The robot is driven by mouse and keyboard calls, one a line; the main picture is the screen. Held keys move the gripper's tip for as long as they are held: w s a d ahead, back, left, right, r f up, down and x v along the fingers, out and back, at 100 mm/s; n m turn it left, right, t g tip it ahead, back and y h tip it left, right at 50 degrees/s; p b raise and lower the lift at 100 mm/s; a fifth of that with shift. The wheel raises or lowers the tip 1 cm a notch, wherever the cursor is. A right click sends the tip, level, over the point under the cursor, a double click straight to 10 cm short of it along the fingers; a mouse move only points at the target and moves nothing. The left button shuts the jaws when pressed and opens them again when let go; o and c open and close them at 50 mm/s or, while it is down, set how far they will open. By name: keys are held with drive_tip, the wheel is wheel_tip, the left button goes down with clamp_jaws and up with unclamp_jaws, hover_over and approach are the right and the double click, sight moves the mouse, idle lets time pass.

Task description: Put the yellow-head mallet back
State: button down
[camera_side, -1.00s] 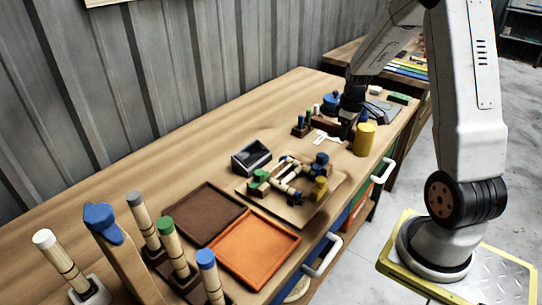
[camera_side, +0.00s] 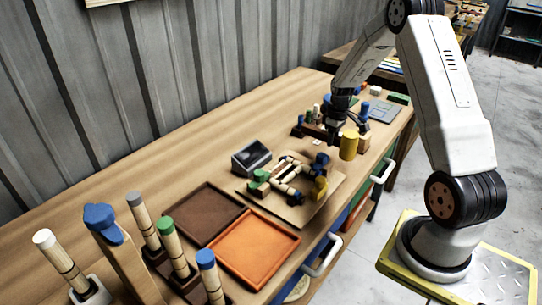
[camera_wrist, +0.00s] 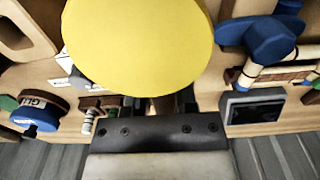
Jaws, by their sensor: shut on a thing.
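The yellow-head mallet shows its yellow cylindrical head (camera_side: 348,146) above the right part of the bench in the side view. In the wrist view the round yellow face (camera_wrist: 138,45) fills the upper middle and hides much behind it. My gripper (camera_side: 337,133) is shut on the mallet just left of and behind the head. In the wrist view my gripper (camera_wrist: 168,104) sits below the yellow face, and the handle is mostly hidden. I cannot tell whether the mallet touches the bench.
A dark rack (camera_side: 312,131) with coloured-top tools stands close behind my gripper. A board (camera_side: 312,212) with rattan and green, blue and yellow blocks lies nearer the camera, beside a dark bin (camera_side: 251,157). Brown (camera_side: 207,212) and orange (camera_side: 255,247) trays lie in front. The bench along the wall is clear.

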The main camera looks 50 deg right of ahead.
drive_tip(key=shift+w+d+f, duration=0.15)
drive_tip(key=shift+w+f, duration=0.1)
drive_tip(key=shift+f, duration=1.55)
drive_tip(key=shift+f, duration=0.15)
drive_tip(key=shift+c, duration=2)
unclamp_jaws()
drive_tip(key=r, duration=1.2)
drive_tip(key=shift+s+r, duration=0.15)
drive_tip(key=shift+s, duration=0.1)
